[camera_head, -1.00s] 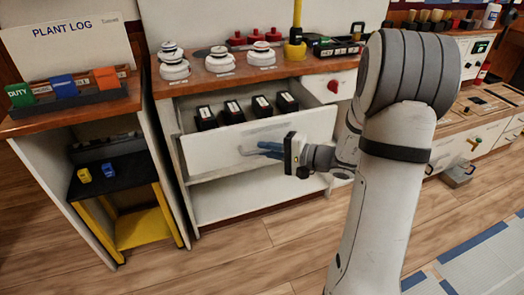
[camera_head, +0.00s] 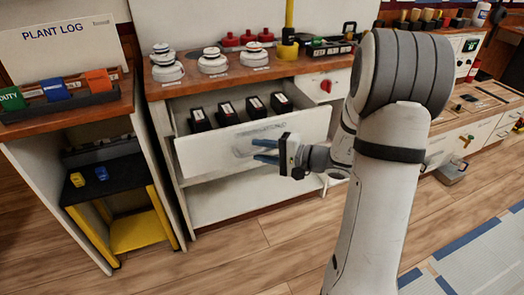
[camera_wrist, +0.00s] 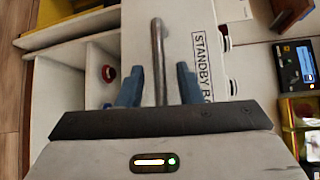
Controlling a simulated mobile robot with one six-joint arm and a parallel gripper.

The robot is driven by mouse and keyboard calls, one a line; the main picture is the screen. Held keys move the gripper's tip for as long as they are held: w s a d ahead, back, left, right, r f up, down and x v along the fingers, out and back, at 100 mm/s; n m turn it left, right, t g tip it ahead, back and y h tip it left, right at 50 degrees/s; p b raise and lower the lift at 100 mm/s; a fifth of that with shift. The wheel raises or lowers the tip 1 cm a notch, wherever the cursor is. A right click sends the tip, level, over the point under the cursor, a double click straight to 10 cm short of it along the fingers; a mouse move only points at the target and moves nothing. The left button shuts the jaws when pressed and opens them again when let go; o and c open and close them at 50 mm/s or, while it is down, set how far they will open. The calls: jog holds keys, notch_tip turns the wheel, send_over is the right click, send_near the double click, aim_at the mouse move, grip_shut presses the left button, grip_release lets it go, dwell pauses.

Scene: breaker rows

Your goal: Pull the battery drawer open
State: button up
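The battery drawer (camera_head: 205,158) is a white drawer under the bench top, standing out from the cabinet with several black batteries (camera_head: 228,112) visible inside. Its front also shows in the wrist view (camera_wrist: 185,30), with a label starting "STANDBY B"; the rest of the label is cut off by a finger. The metal bar handle (camera_wrist: 158,50) runs between my gripper's two blue fingers (camera_wrist: 158,88), with a gap on each side. My gripper (camera_head: 265,151) is open in front of the drawer face. How deep the handle sits between the fingers is hard to tell.
Round white devices (camera_head: 213,62) stand on the bench top above the drawer. A smaller drawer with a red knob (camera_head: 326,86) is to the right. A cabinet with a yellow-framed shelf (camera_head: 135,232) stands at left. The wooden floor (camera_head: 230,265) in front is clear.

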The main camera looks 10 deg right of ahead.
jog(key=p+v, duration=0.1)
jog(key=v, duration=0.6)
jog(key=shift+s+d, duration=0.2)
jog(key=shift+d, duration=0.15)
jog(key=s+a+r+n+g+h+p, duration=0.45)
jog(key=s+a+r+g+p, duration=0.5)
jog(key=s+r+p, duration=0.3)
jog(key=s+d+r+n+t+h+p, duration=0.1)
jog(key=s+d+r+n+h+p, duration=0.1)
jog(key=s+r+h+p, duration=0.1)
jog(key=s+d+r+n+t+h+p, duration=0.1)
jog(key=s+d+r+n+h+p, duration=0.1)
jog(key=r+h+p, duration=0.4)
notch_tip(320, 180, up, 4)
jog(key=shift+s+d+t+p, duration=0.35)
jog(key=shift+s+d, duration=0.15)
jog(key=shift+s, duration=0.1)
